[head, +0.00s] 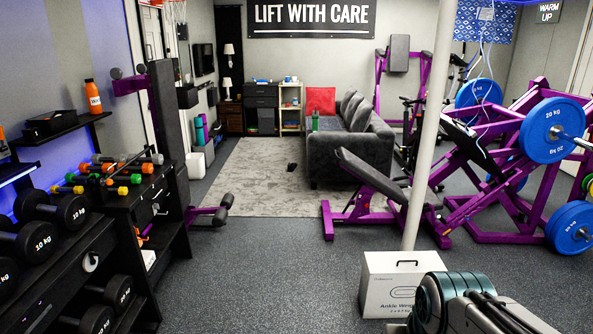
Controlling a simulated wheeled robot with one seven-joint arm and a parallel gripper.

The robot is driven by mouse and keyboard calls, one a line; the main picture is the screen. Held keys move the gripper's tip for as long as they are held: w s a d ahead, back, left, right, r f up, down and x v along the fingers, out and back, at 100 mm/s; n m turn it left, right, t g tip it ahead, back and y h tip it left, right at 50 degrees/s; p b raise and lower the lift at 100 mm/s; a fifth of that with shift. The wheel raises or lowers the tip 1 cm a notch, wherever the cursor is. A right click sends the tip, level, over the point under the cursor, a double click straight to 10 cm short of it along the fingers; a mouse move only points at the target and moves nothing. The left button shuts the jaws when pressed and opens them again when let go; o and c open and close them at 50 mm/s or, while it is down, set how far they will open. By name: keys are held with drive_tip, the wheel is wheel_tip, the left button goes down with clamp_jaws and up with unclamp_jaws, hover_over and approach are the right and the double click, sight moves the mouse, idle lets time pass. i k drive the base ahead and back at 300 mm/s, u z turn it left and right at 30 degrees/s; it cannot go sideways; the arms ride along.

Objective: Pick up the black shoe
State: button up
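A small black object (292,167) lies on the grey rug, left of the grey couch. It may be the black shoe, but it is too small here to be sure. It is far across the room from me. Part of my arm shows at the bottom right, in front of a white box. The fingers of my gripper are not visible.
The grey rug (262,196) and the dark floor before it are mostly clear. A purple bench (370,178) and a white pole (428,140) stand right of centre. The ankle weight box (392,285) is near my arm. A dumbbell rack (60,285) lines the left.

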sight(292, 167)
drive_tip(key=u, duration=0.4)
drive_tip(key=i, duration=9.5)
drive_tip(key=z, duration=0.9)
